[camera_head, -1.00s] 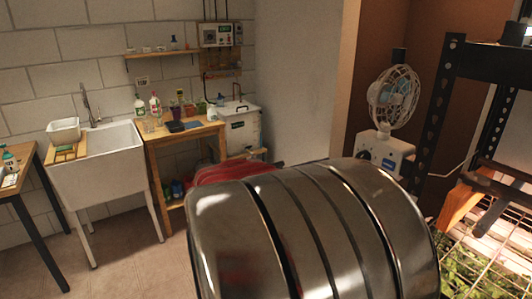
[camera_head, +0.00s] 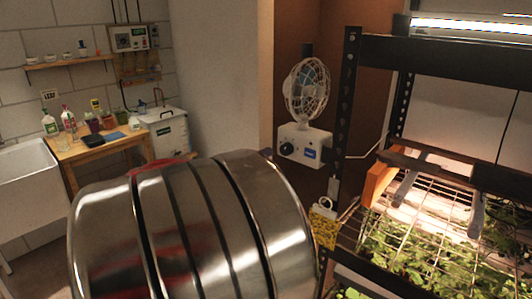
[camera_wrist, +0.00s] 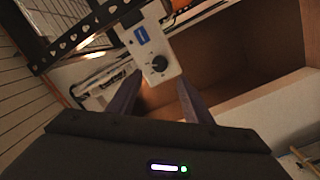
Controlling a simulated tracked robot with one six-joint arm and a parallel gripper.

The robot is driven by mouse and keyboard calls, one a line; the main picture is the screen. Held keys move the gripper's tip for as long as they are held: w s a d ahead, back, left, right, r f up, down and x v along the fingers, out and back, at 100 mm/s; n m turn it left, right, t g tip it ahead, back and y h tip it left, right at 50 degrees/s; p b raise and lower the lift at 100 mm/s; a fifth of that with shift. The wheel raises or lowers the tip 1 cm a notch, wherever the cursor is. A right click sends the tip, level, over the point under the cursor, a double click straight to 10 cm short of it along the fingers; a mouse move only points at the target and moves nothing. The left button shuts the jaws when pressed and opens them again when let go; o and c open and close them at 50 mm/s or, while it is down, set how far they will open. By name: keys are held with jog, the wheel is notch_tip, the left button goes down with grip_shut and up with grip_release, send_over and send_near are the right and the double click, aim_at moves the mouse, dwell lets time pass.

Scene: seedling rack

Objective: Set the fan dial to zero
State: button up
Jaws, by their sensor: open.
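A white fan (camera_head: 306,90) with a round cage stands on a pale control box (camera_head: 303,146) at the brown wall, left of the black rack post. The black dial (camera_head: 286,149) is on the left of the box's front, beside a blue label. In the wrist view, the tilted box (camera_wrist: 150,48) and its dial (camera_wrist: 159,63) show beyond my fingertips. My gripper (camera_wrist: 157,92) is open and empty, its two fingers apart with the box ahead between them. The dial's markings are too small to read.
The black shelving rack (camera_head: 345,110) holds a wire shelf of green seedlings (camera_head: 440,245) under a bright lamp. A yellow patterned item (camera_head: 323,225) hangs by the post. A wooden bench (camera_head: 100,148) and sink (camera_head: 28,178) stand at the left.

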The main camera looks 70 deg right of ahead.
aim_at(283, 151)
jog(key=x, duration=0.8)
jog(key=shift+d+f, duration=0.1)
jog(key=shift+d, duration=0.05)
jog(key=shift+c, duration=0.5)
jog(key=c, duration=1)
jog(key=shift+o, duration=0.2)
